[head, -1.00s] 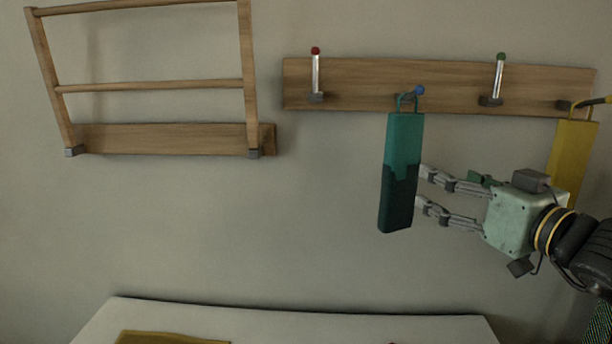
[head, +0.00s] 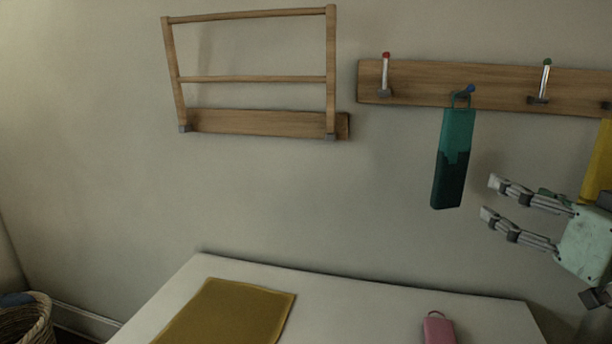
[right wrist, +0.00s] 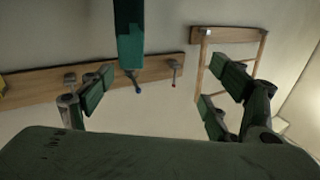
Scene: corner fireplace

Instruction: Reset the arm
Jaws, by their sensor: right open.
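My right gripper (head: 488,199) is at the right of the head view, open and empty, with its two fingers pointing left. A teal, dark-bottomed hanging item (head: 452,160) hangs by its loop from the blue-tipped hook (head: 470,88), left of the fingertips and apart from them. In the right wrist view the open fingers (right wrist: 155,95) stand wide apart, and the teal item (right wrist: 129,35) shows beyond them. My left gripper is not in view.
A hook rail (head: 420,86) and a wooden rack (head: 250,122) are on the wall. A yellow item (head: 600,160) hangs at the right edge. Below, a white table (head: 350,300) holds a mustard cloth (head: 228,312) and a pink item (head: 438,330). A basket (head: 28,322) stands lower left.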

